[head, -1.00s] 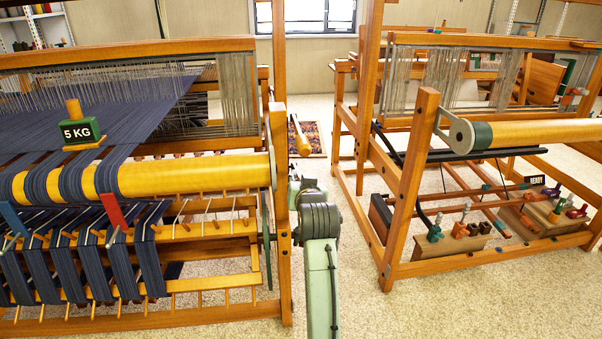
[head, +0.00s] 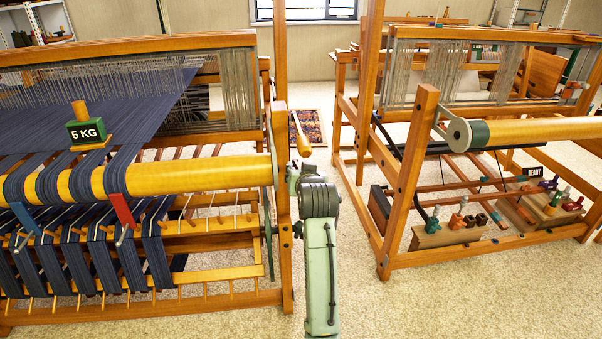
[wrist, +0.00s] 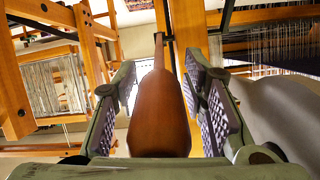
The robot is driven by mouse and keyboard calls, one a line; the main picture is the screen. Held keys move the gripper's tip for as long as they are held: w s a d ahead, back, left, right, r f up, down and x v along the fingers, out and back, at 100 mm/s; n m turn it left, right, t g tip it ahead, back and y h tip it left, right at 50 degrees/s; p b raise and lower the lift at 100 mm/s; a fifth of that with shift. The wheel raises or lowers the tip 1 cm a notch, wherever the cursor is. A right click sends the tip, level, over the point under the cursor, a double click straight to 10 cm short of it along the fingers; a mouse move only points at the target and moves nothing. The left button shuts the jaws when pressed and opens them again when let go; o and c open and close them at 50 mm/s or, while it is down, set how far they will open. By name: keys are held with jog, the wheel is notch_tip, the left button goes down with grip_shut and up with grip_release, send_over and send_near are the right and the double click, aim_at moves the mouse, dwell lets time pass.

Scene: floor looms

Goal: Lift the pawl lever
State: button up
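The pawl lever, with a turned wooden handle (head: 303,139), stands beside the right post of the left loom, near the end of the yellow cloth beam (head: 200,177). In the wrist view the brown handle (wrist: 160,112) lies lengthwise between the fingers of my gripper (wrist: 160,80). The gripper is open. Its dark patterned pads are on either side of the handle, with gaps showing near the tips. In the head view my wrist is below the lever, and the fingers are mostly hidden by my arm. Any ratchet teeth are hidden.
A green 5 KG weight (head: 87,128) rests on the blue cloth. Red (head: 122,210) and blue (head: 24,218) clips hang at the front beam. A second loom (head: 405,185) stands to the right, with wooden blocks of pegs (head: 447,232) at its base.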

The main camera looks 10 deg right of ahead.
dwell(0.3)
jog(key=v, duration=1.2)
jog(key=shift+o, duration=0.3)
